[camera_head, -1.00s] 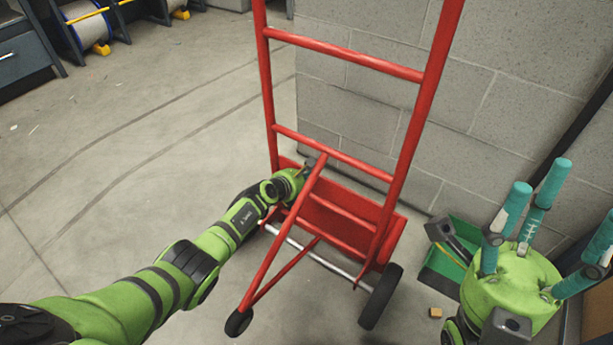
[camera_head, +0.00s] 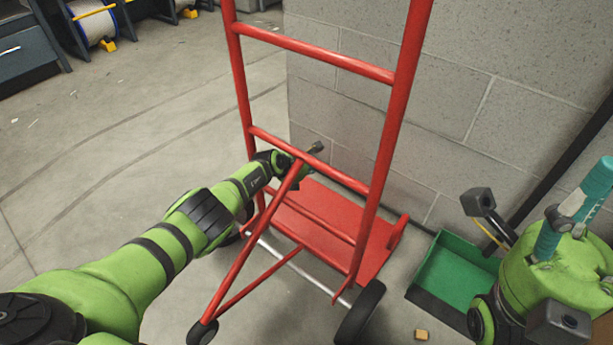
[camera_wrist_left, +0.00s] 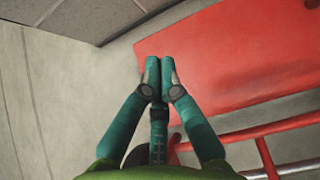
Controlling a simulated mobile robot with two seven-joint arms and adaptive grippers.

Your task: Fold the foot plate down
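The red foot plate (camera_head: 345,225) of the red hand truck (camera_head: 399,110) lies low behind the uprights and reaches toward the block wall, looking flat or nearly flat on the floor. In the left wrist view the plate (camera_wrist_left: 245,60) fills the upper right. My left gripper (camera_head: 314,150) reaches through the frame, partly hidden by the red bars. Its teal fingers (camera_wrist_left: 160,68) are together with nothing visible between them, over the plate's edge; contact cannot be made out. My right gripper (camera_head: 575,215) is at the right edge, partly cut off, away from the truck.
A green bin (camera_head: 455,280) stands right of the truck, near the wall (camera_head: 470,95). A small wooden block (camera_head: 421,335) lies on the floor by the wheel (camera_head: 360,312). Cable reels (camera_head: 93,22) and a dark cabinet (camera_head: 28,50) stand far left.

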